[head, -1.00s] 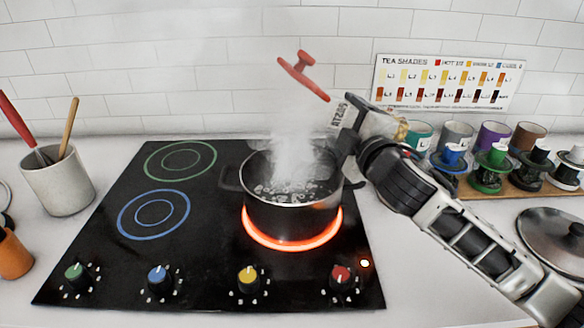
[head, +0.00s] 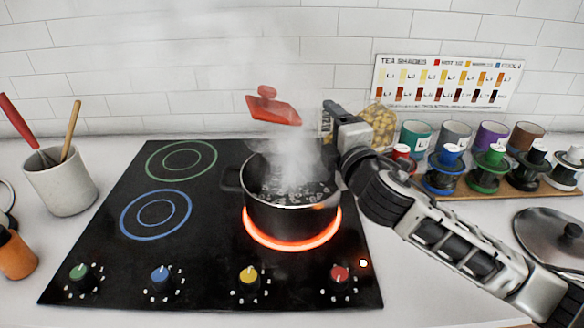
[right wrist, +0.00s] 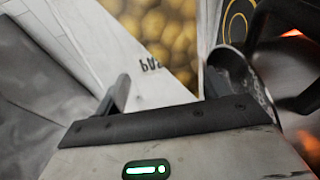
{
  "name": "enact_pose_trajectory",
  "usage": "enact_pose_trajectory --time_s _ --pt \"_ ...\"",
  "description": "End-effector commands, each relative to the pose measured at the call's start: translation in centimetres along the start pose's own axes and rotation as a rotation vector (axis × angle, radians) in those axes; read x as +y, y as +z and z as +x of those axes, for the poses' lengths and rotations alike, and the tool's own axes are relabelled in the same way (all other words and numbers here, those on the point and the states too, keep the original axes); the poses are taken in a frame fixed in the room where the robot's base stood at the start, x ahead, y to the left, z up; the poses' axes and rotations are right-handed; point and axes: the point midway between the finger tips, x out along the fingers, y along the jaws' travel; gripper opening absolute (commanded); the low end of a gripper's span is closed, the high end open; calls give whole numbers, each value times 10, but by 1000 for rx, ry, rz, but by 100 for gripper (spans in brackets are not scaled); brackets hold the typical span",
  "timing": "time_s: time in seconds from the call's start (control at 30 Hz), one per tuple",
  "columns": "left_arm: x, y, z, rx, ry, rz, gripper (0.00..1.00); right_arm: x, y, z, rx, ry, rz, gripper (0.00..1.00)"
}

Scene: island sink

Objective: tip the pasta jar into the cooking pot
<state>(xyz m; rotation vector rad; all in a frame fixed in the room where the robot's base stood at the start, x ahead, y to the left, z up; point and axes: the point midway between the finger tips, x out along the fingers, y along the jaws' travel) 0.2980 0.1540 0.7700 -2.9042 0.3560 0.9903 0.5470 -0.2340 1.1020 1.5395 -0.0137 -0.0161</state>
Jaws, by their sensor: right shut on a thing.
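The dark cooking pot (head: 290,219) stands on the glowing front right burner, with bubbling water and steam. My right gripper (head: 338,112) is beside the pot's right rim, shut on the pasta jar (head: 379,122). The jar is partly hidden behind the gripper; yellow pasta shows in it. In the right wrist view, the jar's pasta (right wrist: 165,28) and white label (right wrist: 135,65) show near the fingers (right wrist: 165,95). A red lid (head: 272,108) is in the air above the back of the pot, with nothing visible holding it. My left gripper is not in view.
The black cooktop (head: 110,265) has colored knobs along its front. A metal pan lid (head: 548,237) lies front right.

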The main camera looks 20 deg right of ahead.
Motion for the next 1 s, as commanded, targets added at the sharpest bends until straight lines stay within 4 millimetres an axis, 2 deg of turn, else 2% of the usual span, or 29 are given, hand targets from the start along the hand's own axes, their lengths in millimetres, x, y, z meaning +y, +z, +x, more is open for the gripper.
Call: enact_pose_trajectory --time_s 0.73,1.0 --pt "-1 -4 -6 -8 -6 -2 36 10 -4 0 -1 7 -103 30" --pt "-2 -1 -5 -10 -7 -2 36 7 -6 0 -1 7 -139 30"
